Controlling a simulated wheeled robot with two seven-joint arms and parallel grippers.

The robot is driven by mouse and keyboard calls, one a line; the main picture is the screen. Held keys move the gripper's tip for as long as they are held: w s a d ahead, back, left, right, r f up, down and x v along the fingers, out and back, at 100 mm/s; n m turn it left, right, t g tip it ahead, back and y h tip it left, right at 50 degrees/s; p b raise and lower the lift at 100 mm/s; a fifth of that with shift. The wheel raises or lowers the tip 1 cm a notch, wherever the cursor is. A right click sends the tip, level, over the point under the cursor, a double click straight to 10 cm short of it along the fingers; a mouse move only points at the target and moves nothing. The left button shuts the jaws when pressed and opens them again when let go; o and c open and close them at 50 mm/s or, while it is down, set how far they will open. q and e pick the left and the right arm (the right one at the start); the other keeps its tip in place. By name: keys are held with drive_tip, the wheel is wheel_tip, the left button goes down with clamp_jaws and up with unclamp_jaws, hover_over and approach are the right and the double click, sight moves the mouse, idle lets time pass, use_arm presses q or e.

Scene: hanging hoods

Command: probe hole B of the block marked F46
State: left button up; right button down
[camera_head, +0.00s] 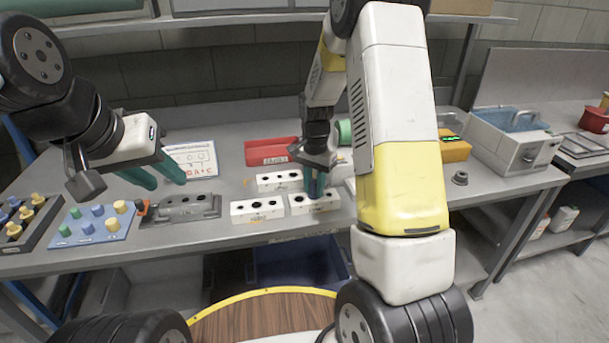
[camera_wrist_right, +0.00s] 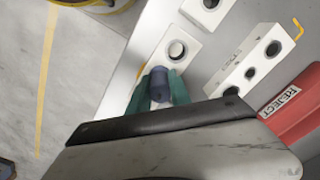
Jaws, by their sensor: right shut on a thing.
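Three white blocks with dark holes lie on the bench: a front left block (camera_head: 257,215), a back block (camera_head: 270,184) and a front right block (camera_head: 325,206). Their markings are too small to read, so I cannot tell which is F46. My right gripper (camera_head: 315,194) is shut on a dark blue-grey cylinder (camera_wrist_right: 159,84), upright-looking between its teal fingers. It is over the front right block, which shows in the right wrist view (camera_wrist_right: 162,62) with one hole uncovered beside the cylinder. The cylinder's lower end is hidden. My left gripper (camera_head: 169,184) is open and empty at the left.
A red tray (camera_head: 272,151) marked REJECT is behind the blocks. A grey fixture (camera_head: 180,209), a blue peg tray (camera_head: 96,224) and a dark peg tray (camera_head: 42,222) stand to the left. A grey bath (camera_head: 510,140) stands right.

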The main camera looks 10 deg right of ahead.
drive_tip(key=shift+r, duration=0.1)
drive_tip(key=shift+r, duration=2.9)
